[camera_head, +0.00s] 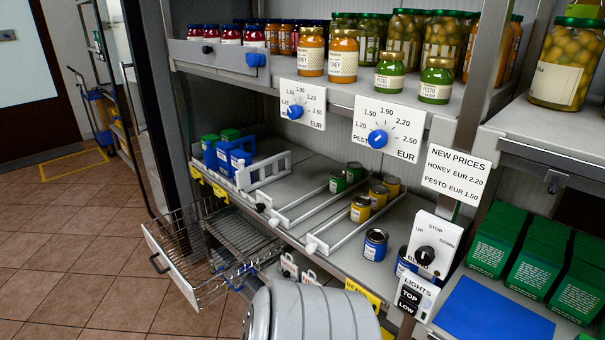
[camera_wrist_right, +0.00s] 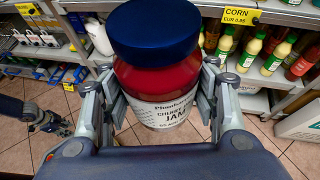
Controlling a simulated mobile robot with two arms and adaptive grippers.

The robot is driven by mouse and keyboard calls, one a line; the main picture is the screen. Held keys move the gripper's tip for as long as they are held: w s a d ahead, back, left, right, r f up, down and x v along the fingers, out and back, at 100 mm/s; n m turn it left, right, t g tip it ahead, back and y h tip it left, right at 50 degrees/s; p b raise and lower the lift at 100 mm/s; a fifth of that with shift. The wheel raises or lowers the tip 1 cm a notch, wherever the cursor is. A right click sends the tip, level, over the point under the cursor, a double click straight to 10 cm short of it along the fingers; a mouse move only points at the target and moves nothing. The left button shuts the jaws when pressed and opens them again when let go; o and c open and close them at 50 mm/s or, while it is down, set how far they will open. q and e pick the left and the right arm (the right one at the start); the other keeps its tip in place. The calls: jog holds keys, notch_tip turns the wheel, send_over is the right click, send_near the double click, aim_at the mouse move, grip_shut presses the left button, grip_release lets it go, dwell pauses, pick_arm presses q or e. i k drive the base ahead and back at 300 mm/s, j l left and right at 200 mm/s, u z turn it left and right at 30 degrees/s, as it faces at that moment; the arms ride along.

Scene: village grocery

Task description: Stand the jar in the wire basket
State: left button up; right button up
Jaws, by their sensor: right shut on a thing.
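My right gripper (camera_wrist_right: 158,105) is shut on a jam jar (camera_wrist_right: 160,75) in the right wrist view. The jar has a dark blue lid, red contents and a white label reading cherry jam. Its lid faces the camera and the jaws press its sides. The wire basket (camera_head: 188,236) is at the lower left in the head view, pulled out from the shelf unit, with a pale front panel and dark handle. It looks empty. The held jar does not show in the head view. What seems to be my left gripper (camera_wrist_right: 38,115) is small at the wrist view's left edge; its jaws are unclear.
Jars stand on the upper shelf (camera_head: 345,88). The lower shelf has dividers (camera_head: 290,205), several cans and a blue can (camera_head: 375,245). A blue mat (camera_head: 492,310) lies at the lower right beside green boxes (camera_head: 545,265). Tiled floor (camera_head: 75,255) is clear left of the basket.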

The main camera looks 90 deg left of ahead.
aim_at(190, 257)
jog(key=u, duration=1.75)
jog(key=j+u, duration=0.25)
jog(key=u, duration=0.2)
jog(key=i+j+u, duration=0.1)
jog(key=u, duration=0.35)
jog(key=i+j+u, duration=0.1)
jog(key=j+u, duration=0.15)
jog(key=u, duration=0.2)
jog(key=i+j, duration=1)
jog(key=j, duration=0.2)
jog(key=i+j, duration=0.5)
jog(key=j, duration=0.1)
